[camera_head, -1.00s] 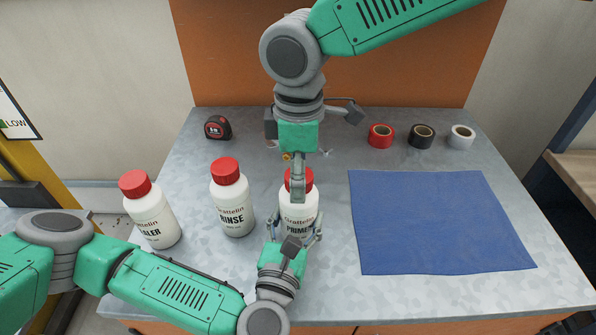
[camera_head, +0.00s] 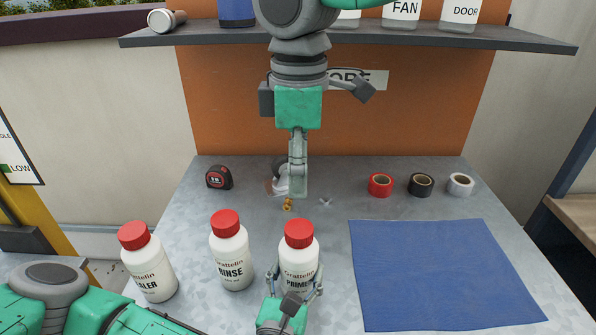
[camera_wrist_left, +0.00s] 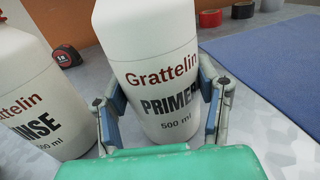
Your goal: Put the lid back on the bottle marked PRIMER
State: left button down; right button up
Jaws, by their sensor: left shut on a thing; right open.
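The white PRIMER bottle (camera_head: 298,268) stands upright on the grey bench, with a red lid (camera_head: 299,233) seated on its top. My left gripper (camera_head: 295,285) is shut around the lower body of this bottle. In the left wrist view the fingers flank the PRIMER label (camera_wrist_left: 165,100); the lid is outside that view. My right gripper (camera_head: 298,190) is above and behind the bottle, clear of the lid, pointing down. It is open and empty, though its fingers overlap in the head view.
The RINSE bottle (camera_head: 231,258) and another red-lidded bottle (camera_head: 148,268) stand to the left. A tape measure (camera_head: 219,177), small loose items and tape rolls (camera_head: 381,185) lie behind. A blue mat (camera_head: 435,270) covers the right. A shelf (camera_head: 200,38) spans the back.

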pick_arm(q)
jog(key=shift+c, duration=2.3)
grip_release()
jog(key=v, duration=1.2)
jog(key=shift+f, duration=0.1)
